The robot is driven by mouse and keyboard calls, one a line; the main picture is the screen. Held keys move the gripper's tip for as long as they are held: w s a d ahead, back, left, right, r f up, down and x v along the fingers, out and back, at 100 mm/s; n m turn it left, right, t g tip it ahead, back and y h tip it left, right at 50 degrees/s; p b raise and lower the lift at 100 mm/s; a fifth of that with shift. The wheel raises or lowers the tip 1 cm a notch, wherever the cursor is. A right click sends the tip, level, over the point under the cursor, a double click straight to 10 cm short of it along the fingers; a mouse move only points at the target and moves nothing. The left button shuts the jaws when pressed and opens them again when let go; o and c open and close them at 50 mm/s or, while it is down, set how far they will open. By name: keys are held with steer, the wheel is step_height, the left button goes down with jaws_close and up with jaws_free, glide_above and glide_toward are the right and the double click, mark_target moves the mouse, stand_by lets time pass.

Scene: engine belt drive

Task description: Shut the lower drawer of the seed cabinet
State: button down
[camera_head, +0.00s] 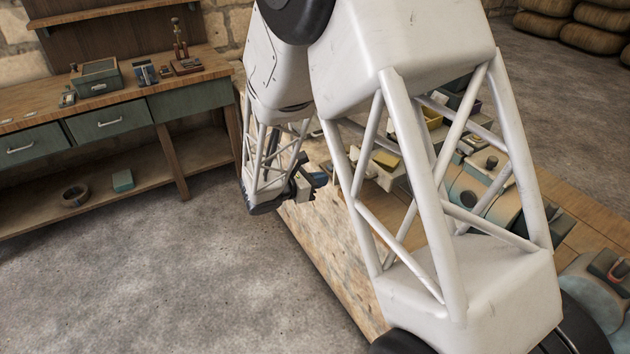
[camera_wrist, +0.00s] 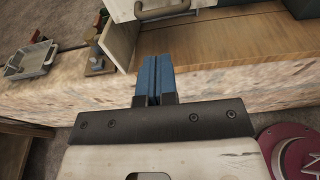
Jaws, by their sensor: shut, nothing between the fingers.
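My gripper (camera_wrist: 156,78) has blue fingers pressed together, with nothing between them. In the wrist view the fingers point at a wooden bench with a rough pale edge. Just beyond them is a pale furniture part, probably of the seed cabinet, with a panel (camera_wrist: 121,38) and a grey-brown bar handle (camera_wrist: 163,10). Fingers and panel look close; contact cannot be told. Most of this part is cut off by the frame, so how far any drawer stands out cannot be told. In the head view my arm hides much of the bench; my gripper (camera_head: 321,178) shows small at its near edge.
The wrist view shows a grey metal tray (camera_wrist: 30,60) at left and a dark red round object (camera_wrist: 291,150) at lower right. The bare bench top (camera_wrist: 220,40) is clear right of the fingers. A separate workbench with green drawers (camera_head: 108,121) stands across the open floor.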

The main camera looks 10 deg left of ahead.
steer(key=x, duration=1.1)
stand_by(0.3)
steer(key=r+x, duration=0.1)
steer(key=x, duration=0.8)
steer(key=r+x, duration=0.1)
steer(key=x, duration=0.4)
steer(key=shift+w+d+r, duration=0.15)
steer(key=shift+d+r, duration=0.1)
steer(key=shift+r, duration=0.05)
steer(key=shift+w+d, duration=0.4)
steer(key=shift+w, duration=0.05)
steer(key=shift+w+r, duration=0.1)
steer(key=v, duration=1.4)
steer(key=shift+s+a, duration=0.2)
steer(key=shift+s, duration=0.1)
